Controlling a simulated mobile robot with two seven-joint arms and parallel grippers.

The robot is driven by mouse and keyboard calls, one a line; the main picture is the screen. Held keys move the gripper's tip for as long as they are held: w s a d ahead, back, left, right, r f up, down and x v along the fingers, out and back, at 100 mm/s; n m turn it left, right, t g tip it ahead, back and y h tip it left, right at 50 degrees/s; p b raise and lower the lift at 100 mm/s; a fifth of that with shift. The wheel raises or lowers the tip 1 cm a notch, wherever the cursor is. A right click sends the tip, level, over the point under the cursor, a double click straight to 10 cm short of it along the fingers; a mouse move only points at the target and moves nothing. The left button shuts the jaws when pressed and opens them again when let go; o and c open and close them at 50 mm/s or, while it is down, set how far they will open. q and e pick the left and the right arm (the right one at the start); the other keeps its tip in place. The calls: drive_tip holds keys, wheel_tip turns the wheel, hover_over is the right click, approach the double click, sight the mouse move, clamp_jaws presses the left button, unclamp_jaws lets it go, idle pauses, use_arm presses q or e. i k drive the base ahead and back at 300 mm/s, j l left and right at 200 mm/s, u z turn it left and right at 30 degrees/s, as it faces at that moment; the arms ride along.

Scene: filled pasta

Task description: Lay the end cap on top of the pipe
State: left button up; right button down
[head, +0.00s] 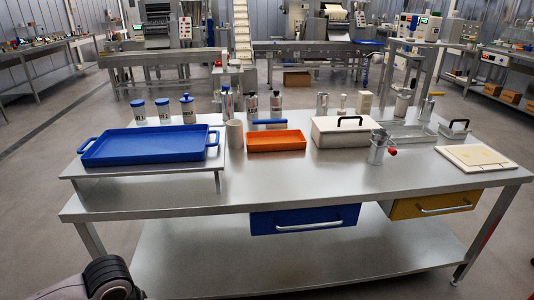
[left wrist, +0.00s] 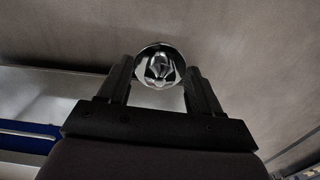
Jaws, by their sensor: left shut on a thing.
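My left gripper (left wrist: 160,78) shows in the left wrist view, its two dark fingers shut on a shiny round metal piece that looks like the end cap (left wrist: 160,64). The piece sits between the fingertips and reflects its surroundings. In the head view only a dark part of my arm shows at the bottom left; the gripper and cap are out of that picture. My right gripper is not in view.
The steel table (head: 300,190) holds a blue tray (head: 150,146) on a raised stand, an orange tray (head: 276,141), a lidded white box (head: 340,134) and a white board (head: 475,157). A grey cylinder (head: 234,134) stands beside the stand. The table's front strip is clear.

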sight(380, 134)
drive_tip(key=z, duration=0.8)
drive_tip(key=i+l+z, duration=0.2)
drive_tip(key=i+z, duration=0.15)
drive_tip(key=i, duration=0.3)
drive_tip(key=l, duration=0.1)
